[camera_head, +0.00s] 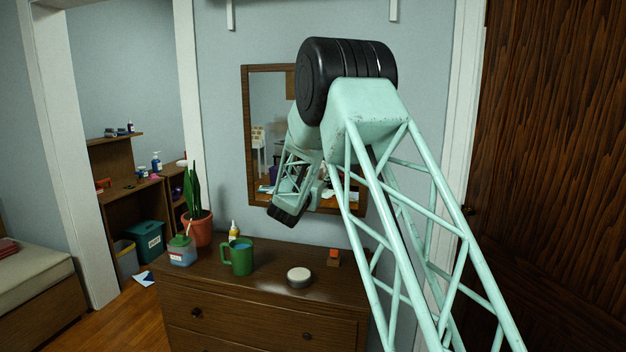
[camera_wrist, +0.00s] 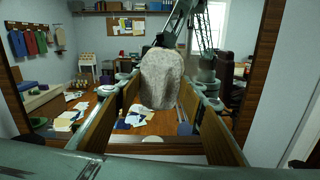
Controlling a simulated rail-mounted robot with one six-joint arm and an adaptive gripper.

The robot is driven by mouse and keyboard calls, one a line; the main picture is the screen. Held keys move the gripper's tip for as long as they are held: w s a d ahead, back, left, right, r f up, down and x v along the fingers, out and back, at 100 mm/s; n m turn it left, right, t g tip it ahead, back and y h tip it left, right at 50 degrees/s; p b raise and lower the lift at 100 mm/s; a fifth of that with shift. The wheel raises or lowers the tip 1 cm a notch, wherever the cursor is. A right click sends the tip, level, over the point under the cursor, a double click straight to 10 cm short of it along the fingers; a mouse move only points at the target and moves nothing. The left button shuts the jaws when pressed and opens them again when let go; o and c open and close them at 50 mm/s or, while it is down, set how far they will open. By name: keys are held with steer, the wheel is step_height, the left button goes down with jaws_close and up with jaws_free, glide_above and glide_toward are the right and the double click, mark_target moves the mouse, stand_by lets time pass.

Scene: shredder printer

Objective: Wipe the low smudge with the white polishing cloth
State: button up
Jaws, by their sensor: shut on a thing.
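In the wrist view my gripper (camera_wrist: 161,96) has its two tan-padded fingers closed on a pale, speckled, rounded thing, which I take to be the white polishing cloth (camera_wrist: 162,76). The cloth is held at the fingertips in front of the mirror (camera_wrist: 225,75), whose glass reflects the room and my arm. I cannot tell whether the cloth touches the glass. I cannot make out the low smudge; the cloth may hide part of the glass. In the head view the wood-framed mirror (camera_head: 247,130) hangs on the wall, partly behind my arm, and I cannot make out the fingers there.
Below the mirror stands a brown dresser (camera_head: 250,310). On it are a green mug (camera_head: 238,257), a round white-topped tin (camera_head: 299,276), a small orange-topped block (camera_head: 333,256), a jar (camera_head: 181,250), a yellow bottle (camera_head: 234,231) and a potted plant (camera_head: 197,225). A dark wooden door (camera_head: 550,150) is right.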

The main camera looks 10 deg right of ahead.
steer(key=shift+s+d, duration=0.2)
steer(key=shift+d, duration=0.2)
steer(key=shift+s+d+b, duration=0.25)
steer(key=shift+d+b, duration=0.2)
steer(key=shift+d, duration=0.15)
steer(key=shift+s+d+b, duration=0.25)
steer(key=shift+d+b, duration=0.2)
steer(key=shift+d, duration=0.15)
steer(key=shift+s+d+b, duration=0.25)
steer(key=shift+d+b, duration=0.2)
steer(key=shift+d, duration=0.15)
steer(key=shift+d, duration=0.1)
steer(key=shift+s+d+b, duration=0.45)
steer(key=shift+s+d, duration=0.05)
steer(key=shift+d, duration=0.35)
steer(key=shift+s+d+b, duration=0.45)
steer(key=shift+d, duration=0.4)
steer(key=shift+w+a+r, duration=0.1)
steer(key=shift+w+a, duration=0.05)
steer(key=shift+w+a, duration=0.4)
steer(key=shift+a, duration=0.45)
steer(key=shift+w+a, duration=0.4)
steer(key=shift+a, duration=0.4)
